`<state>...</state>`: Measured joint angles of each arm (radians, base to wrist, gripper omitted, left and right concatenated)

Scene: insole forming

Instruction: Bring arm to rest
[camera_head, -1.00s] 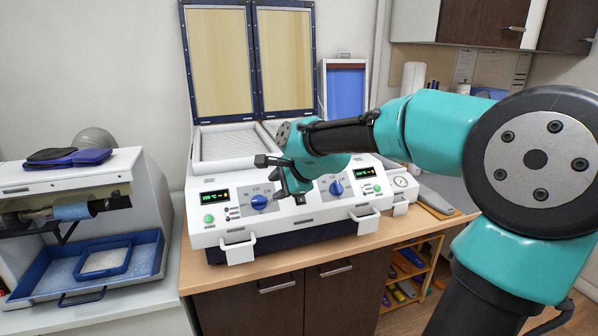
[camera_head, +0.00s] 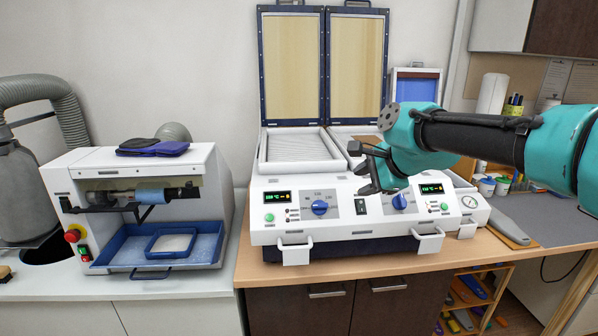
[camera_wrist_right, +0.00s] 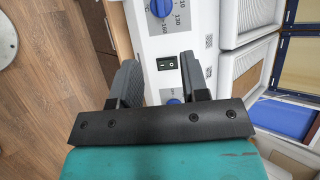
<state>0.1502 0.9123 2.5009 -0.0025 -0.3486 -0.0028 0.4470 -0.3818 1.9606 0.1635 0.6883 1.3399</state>
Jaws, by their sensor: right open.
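My right gripper (camera_head: 366,166) hangs in front of the white forming machine (camera_head: 345,232), just above its control panel, with the teal arm reaching in from the right. In the right wrist view the gripper (camera_wrist_right: 162,80) shows two dark fingers spread apart with nothing between them. The machine's front panel and a black rocker switch (camera_wrist_right: 167,63) lie beyond the fingers. My left gripper is not in view.
Both framed lids (camera_head: 293,70) of the machine stand open. To the left is a grinding machine (camera_head: 205,175) with a blue tray (camera_head: 212,240) and insoles (camera_head: 153,147) on top. A grey mat (camera_head: 545,220) lies at the right. A grey hose (camera_head: 65,105) rises at far left.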

